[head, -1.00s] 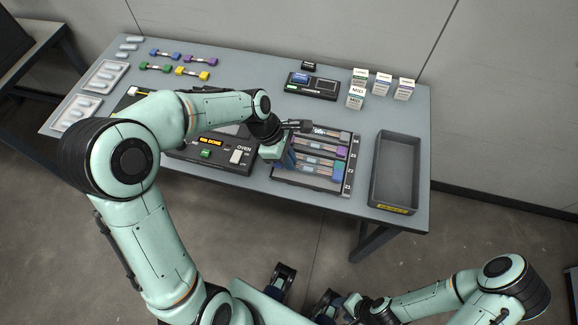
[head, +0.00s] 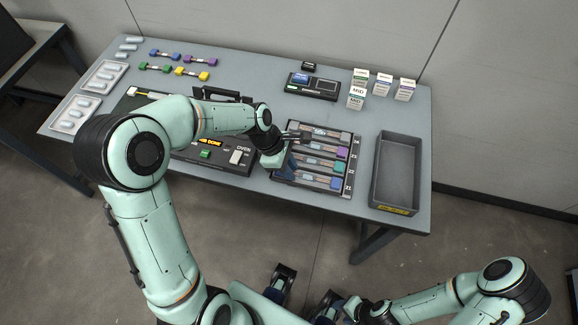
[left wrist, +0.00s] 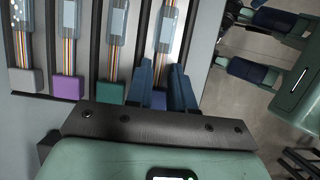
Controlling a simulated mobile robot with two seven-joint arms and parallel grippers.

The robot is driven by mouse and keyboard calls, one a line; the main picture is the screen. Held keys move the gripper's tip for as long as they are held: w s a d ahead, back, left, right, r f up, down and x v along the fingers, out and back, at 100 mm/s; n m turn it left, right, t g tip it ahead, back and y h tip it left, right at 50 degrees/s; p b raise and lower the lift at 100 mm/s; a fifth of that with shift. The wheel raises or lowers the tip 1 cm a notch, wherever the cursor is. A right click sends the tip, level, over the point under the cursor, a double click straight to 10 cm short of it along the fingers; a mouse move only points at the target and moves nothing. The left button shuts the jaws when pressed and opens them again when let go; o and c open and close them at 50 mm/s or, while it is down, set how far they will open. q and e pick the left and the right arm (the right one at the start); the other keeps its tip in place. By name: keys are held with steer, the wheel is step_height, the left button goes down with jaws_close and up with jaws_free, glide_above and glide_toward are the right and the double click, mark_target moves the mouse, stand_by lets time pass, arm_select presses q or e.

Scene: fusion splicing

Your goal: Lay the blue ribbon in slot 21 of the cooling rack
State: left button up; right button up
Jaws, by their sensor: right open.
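The cooling rack (head: 312,192) holds several ribbons in parallel slots. The blue ribbon (head: 322,181) lies along the front slot, by the label 21, its blue right end showing. My left gripper (head: 291,163) is over the rack's left front side and hides the ribbon's left end. In the left wrist view its two dark blue fingers stand on both sides of the blue ribbon (left wrist: 164,45), close against it, with the blue end block (left wrist: 158,99) between them. My right gripper (left wrist: 232,38) is open and empty, off the table's front edge.
Ribbons with green (left wrist: 111,93), purple (left wrist: 68,88) and grey (left wrist: 26,81) end blocks lie in the neighbouring slots. The oven (head: 215,163) stands left of the rack. An empty grey bin (head: 397,170) stands right of it. Small boxes (head: 382,84) stand behind.

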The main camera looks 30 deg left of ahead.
arm_select(q)
steer(key=p+v, duration=0.1)
steer(key=v, duration=1.1)
steer(key=shift+r+p, duration=0.15)
steer(key=shift+p, duration=0.25)
